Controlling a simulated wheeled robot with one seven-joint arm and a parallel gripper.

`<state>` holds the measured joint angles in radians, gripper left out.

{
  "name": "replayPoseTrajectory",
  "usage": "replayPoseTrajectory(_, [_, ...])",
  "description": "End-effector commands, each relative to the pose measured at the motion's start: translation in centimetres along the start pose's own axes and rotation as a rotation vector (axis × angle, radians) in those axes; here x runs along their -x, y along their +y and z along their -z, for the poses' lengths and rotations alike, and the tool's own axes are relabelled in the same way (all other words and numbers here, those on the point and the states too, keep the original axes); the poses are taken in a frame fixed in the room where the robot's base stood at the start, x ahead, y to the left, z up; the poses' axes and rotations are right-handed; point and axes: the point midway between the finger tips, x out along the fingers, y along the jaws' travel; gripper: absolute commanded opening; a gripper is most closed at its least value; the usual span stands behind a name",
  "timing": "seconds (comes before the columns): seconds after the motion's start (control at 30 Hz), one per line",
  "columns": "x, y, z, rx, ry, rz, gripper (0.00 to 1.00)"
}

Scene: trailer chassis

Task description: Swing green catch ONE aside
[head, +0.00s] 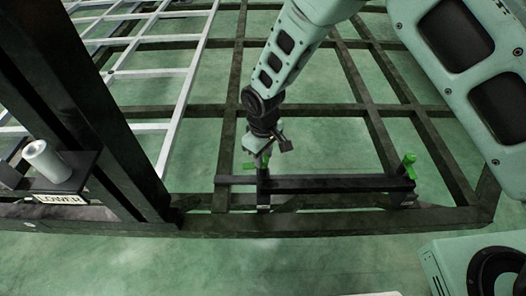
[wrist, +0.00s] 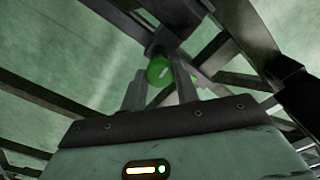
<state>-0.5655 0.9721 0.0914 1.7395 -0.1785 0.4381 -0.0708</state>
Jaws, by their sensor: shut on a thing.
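Two green catches stand on a dark bar (head: 340,184) at the chassis's near edge. The left green catch (head: 263,160) is at my gripper (head: 262,150), and the right green catch (head: 409,164) stands upright at the bar's right end. In the wrist view a round green end with a pale mark (wrist: 160,70) sits between the two fingers of my gripper (wrist: 158,84). My gripper is shut on this catch. The pale mark is too small to read, so I cannot tell its number. The fingers hide part of the catch.
A thick dark post (head: 85,100) rises at the left. A shelf beside it holds a grey cylinder (head: 47,160) above a label reading LOWER (head: 62,199). A white ladder-like frame (head: 165,72) lies behind. Dark chassis beams (head: 345,70) cross the green floor, with open gaps between them.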

Motion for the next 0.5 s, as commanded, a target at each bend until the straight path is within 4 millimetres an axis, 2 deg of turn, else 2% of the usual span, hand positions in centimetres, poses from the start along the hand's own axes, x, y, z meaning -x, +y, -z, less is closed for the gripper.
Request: replayPoseTrajectory(0.5, [0.06, 0.06, 0.01, -0.116, 0.0, -0.001, 0.08])
